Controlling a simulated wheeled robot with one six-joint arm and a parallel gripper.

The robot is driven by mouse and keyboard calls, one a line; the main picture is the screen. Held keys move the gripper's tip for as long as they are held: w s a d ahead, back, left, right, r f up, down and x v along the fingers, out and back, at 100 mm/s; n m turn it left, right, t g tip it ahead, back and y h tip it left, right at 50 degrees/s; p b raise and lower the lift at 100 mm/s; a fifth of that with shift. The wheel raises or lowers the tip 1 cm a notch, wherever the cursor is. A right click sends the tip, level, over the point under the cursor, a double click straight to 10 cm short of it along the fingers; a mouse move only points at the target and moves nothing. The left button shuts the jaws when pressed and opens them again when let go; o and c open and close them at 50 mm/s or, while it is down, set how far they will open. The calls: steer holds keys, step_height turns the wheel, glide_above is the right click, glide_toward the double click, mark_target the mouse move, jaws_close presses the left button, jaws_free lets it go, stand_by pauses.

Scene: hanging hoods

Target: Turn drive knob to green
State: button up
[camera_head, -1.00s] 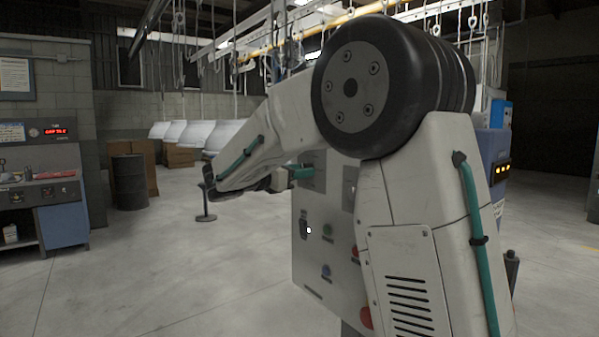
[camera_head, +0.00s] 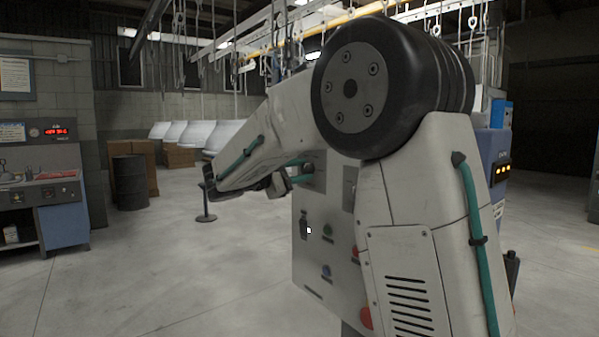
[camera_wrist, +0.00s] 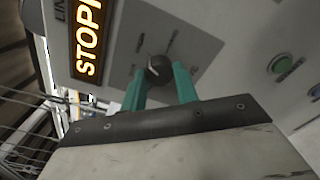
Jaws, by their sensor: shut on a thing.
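The drive knob (camera_wrist: 158,68) is a small dark round knob with a pale pointer line, on a grey panel (camera_wrist: 215,30) in the wrist view. Small labels surround it, too blurred to read. My gripper (camera_wrist: 160,82) has its two teal fingers on either side of the knob, shut on it. A green button (camera_wrist: 281,63) sits to the right on the panel. In the head view the control panel (camera_head: 316,262) stands behind my arm, with a green button (camera_head: 327,240) on it. The knob is hidden there.
An orange "STOP" display (camera_wrist: 88,38) is lit left of the knob. Blue (camera_head: 326,271) and red (camera_head: 365,318) buttons are lower on the panel. A dark barrel (camera_head: 130,182) and a post (camera_head: 206,205) stand to the left. Much floor there is clear.

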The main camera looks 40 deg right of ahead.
steer(key=shift+m, duration=0.6)
steer(key=o, duration=1)
steer(key=shift+a, duration=0.1)
steer(key=a, duration=0.7)
steer(key=shift+s+a, duration=0.1)
steer(key=shift+a, duration=0.25)
steer(key=shift+f, duration=0.1)
